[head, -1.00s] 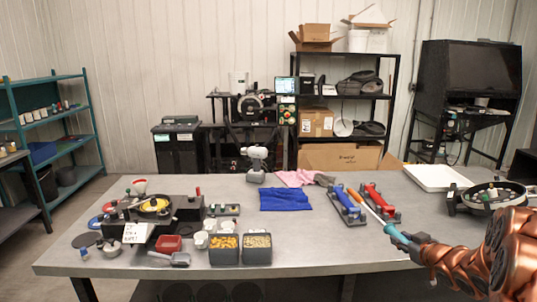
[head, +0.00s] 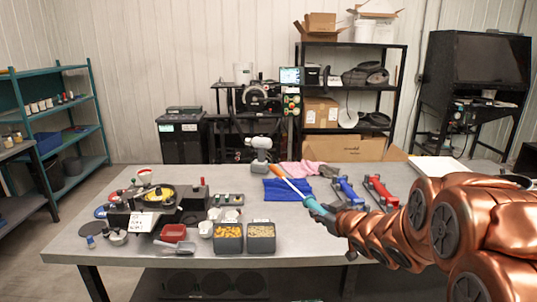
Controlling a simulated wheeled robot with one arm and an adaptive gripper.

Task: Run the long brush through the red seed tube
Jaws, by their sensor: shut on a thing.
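My arm hides the near part of the table below both tubes.
Two seed bins, yellow (head: 228,231) and pale (head: 261,230), stand at the front. A seed meter (head: 152,198) and small parts crowd the left.

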